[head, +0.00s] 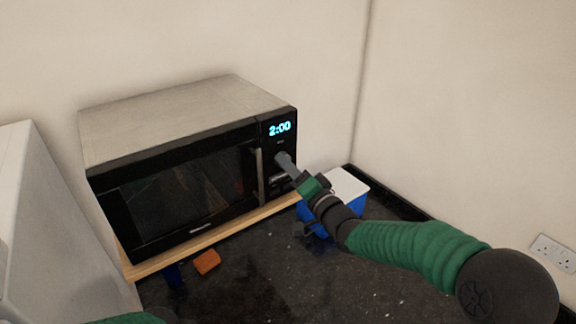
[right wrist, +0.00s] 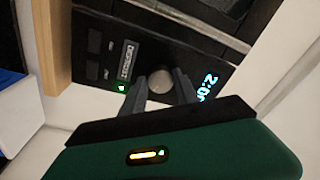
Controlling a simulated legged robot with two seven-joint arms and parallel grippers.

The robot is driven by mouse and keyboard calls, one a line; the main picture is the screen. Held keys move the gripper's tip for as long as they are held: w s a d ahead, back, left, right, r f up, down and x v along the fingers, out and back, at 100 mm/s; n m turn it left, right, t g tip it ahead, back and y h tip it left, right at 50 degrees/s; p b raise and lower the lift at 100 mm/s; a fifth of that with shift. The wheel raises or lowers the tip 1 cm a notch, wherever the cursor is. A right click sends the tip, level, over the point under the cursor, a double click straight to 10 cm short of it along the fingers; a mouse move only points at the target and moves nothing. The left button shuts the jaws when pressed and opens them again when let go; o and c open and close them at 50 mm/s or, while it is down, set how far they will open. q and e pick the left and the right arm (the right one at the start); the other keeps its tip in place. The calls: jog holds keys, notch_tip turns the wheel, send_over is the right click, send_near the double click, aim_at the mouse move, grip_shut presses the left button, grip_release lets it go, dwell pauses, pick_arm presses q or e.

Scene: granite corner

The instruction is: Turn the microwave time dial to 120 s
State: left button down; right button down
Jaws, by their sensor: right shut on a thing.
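The microwave (head: 180,115) stands at the back left with its door closed, and its display (head: 280,129) reads 2:00. The time dial (right wrist: 159,85) is a round grey knob on the control panel, just beside the display in the right wrist view. My right gripper (right wrist: 160,88) is shut on the dial, one finger on each side of it. In the head view the right gripper (head: 287,164) reaches the panel from the right and hides the dial. Of my left arm only a green piece shows at the bottom left edge; its gripper is out of view.
The microwave stands on a wooden board (head: 222,234) above the dark granite counter (head: 285,275). A blue box with a white lid (head: 347,185) is right of it, under my right arm. An orange block (head: 207,262) lies in front. A white appliance (head: 45,220) stands at the left.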

jog(key=shift+d+r+m, duration=0.1)
jog(key=shift+r+m, duration=0.1)
jog(key=shift+m, duration=0.4)
